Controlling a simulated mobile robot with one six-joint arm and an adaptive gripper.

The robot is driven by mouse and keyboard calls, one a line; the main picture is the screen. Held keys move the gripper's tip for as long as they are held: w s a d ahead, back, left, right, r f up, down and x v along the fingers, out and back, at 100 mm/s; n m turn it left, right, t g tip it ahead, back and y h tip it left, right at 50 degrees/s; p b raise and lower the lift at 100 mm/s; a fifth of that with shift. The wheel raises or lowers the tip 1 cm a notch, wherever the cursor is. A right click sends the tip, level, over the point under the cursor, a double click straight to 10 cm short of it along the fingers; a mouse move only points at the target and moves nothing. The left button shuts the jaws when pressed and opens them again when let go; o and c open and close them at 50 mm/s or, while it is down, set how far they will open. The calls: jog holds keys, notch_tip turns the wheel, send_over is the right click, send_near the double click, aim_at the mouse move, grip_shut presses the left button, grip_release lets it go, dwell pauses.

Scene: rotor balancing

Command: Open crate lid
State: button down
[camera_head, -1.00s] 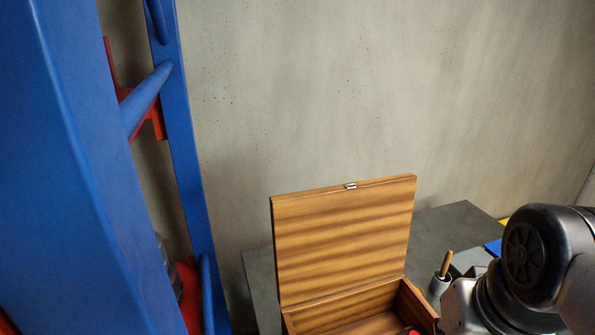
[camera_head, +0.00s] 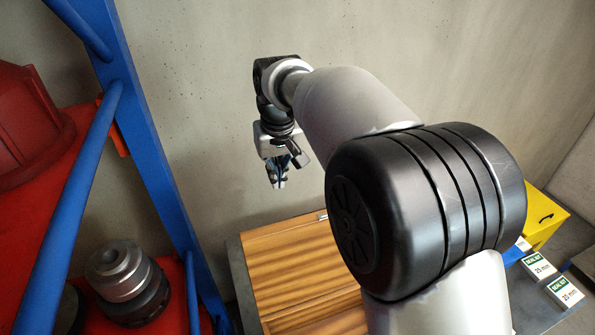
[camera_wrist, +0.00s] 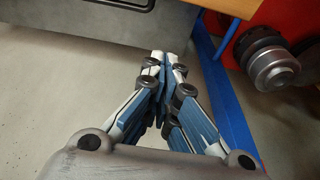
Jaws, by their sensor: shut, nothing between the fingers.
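The wooden crate's lid (camera_head: 290,270) stands raised in the head view, its inner face showing. A small metal latch (camera_head: 323,217) sits on its top edge. The crate body (camera_head: 345,322) is mostly hidden behind my arm and cut off by the frame's bottom. My gripper (camera_head: 278,184) is shut and empty, pointing down above the lid's top edge in the picture, apart from it. A wooden edge (camera_wrist: 236,5) shows at the top right there, probably part of the crate.
A blue rack with red shelves (camera_head: 150,130) stands at the left, holding metal rotor parts (camera_head: 125,275). A yellow box (camera_head: 545,215) and seal-kit boxes (camera_head: 567,292) lie at the right. A grey cabinet with a handle (camera_wrist: 75,18) shows in the wrist view.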

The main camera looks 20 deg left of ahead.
jog(key=s+f+p, duration=0.1)
jog(key=s+f, duration=0.2)
jog(key=f, duration=0.5)
jog(key=shift+d+f, duration=0.15)
jog(key=shift+d, duration=0.2)
jog(key=shift+d, duration=0.1)
